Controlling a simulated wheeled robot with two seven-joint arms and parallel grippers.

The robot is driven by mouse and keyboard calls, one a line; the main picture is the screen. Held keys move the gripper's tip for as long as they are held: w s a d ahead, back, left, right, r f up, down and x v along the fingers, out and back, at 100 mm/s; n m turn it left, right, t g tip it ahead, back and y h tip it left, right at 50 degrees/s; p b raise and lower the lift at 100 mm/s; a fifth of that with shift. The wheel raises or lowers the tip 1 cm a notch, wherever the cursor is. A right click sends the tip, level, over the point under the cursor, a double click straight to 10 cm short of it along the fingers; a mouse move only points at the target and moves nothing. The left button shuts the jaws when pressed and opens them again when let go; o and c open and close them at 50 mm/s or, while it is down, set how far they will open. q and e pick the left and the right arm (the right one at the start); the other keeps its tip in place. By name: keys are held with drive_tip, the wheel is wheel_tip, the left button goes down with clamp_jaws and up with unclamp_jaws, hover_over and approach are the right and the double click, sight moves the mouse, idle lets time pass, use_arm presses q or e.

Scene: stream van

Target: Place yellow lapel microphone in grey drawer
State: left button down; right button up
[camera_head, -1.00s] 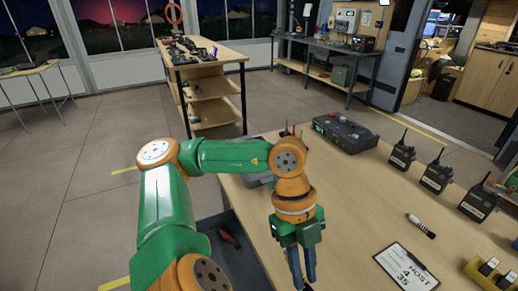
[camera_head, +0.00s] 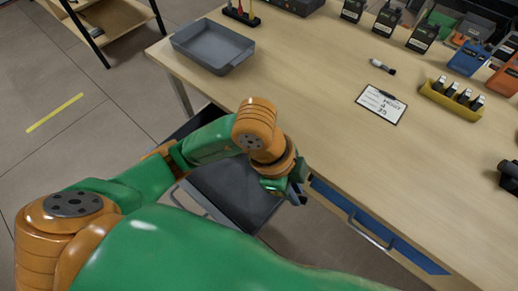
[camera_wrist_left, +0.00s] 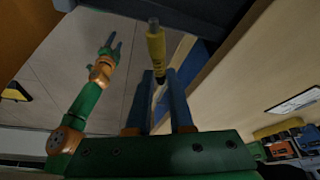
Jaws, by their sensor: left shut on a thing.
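My left gripper (camera_head: 297,188) is beside the table's front edge, over the right end of the open grey drawer (camera_head: 235,188). In the left wrist view its two blue fingers (camera_wrist_left: 157,100) are shut on the yellow lapel microphone (camera_wrist_left: 155,48). The microphone has a yellow body and a grey tip, and points away from the palm. In the head view the microphone is hidden by the gripper. My right gripper (camera_wrist_left: 112,48) shows in the left wrist view, its fingers apart and empty.
A blue-fronted drawer (camera_head: 375,232) with a bar handle is shut under the table. On the table are a grey tray (camera_head: 213,45), a clipboard (camera_head: 382,103), a marker (camera_head: 382,66) and a yellow holder (camera_head: 450,100). The middle of the tabletop is clear.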

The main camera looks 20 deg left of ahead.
use_arm(q)
drive_tip(key=w+a+f, duration=0.2)
drive_tip(key=w+f, duration=0.1)
drive_tip(key=w+a+f+b, duration=0.1)
drive_tip(key=w+a+f, duration=0.4)
drive_tip(key=w, duration=0.1)
drive_tip(key=shift+a+f+b, duration=0.15)
drive_tip(key=shift+f+b, duration=0.25)
wheel_tip(320, 180, down, 3)
drive_tip(key=shift+a, duration=0.15)
drive_tip(key=shift+f, duration=0.15)
use_arm(e)
drive_tip(key=f, duration=0.3)
drive_tip(key=shift+a+f, duration=0.2)
use_arm(q)
drive_tip(key=shift+f, duration=0.1)
drive_tip(key=c, duration=0.8)
unclamp_jaws()
use_arm(e)
drive_tip(key=shift+d, duration=0.1)
